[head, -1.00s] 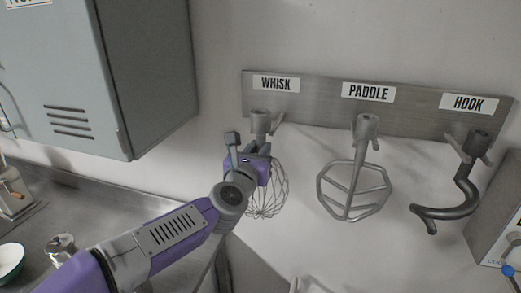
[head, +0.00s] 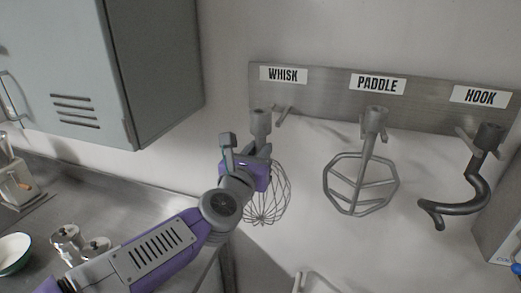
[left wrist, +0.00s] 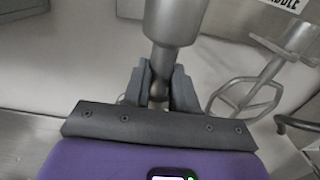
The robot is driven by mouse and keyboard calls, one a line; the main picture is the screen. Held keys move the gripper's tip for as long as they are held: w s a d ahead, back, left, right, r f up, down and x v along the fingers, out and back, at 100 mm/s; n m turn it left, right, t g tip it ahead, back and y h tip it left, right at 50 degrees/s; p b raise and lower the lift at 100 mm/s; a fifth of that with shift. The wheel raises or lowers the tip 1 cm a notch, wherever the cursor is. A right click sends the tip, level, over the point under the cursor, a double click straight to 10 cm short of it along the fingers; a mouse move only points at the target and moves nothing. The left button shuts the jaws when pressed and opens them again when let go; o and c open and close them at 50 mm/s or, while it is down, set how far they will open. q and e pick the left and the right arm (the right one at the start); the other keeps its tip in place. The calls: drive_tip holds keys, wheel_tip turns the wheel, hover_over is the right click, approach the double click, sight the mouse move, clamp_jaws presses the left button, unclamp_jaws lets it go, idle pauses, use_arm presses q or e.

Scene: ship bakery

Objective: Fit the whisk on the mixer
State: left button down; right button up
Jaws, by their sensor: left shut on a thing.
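The whisk (head: 267,200), a wire balloon with a grey metal hub, is in front of the rack under the WHISK label. My left gripper (head: 260,156) is shut on its shank just below the hub. In the left wrist view, the hub of the whisk (left wrist: 176,22) rises from between the fingers of the left gripper (left wrist: 158,88). The whisk hangs roughly upright, with its hub left of the WHISK peg (head: 284,115); whether they still touch is unclear. The wires are partly behind my gripper. The mixer cannot be made out. My right gripper is out of view.
The steel rack (head: 325,84) also holds the paddle (head: 361,182) and the hook (head: 470,202) to the right. A grey wall cabinet (head: 60,60) juts out at upper left. Below it, a steel counter (head: 130,205) carries metal pots (head: 66,240) and a bowl (head: 12,252).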

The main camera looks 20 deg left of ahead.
use_arm(q)
drive_tip(key=shift+s+r, duration=0.1)
drive_tip(key=shift+s, duration=1.25)
drive_tip(key=shift+w, duration=0.1)
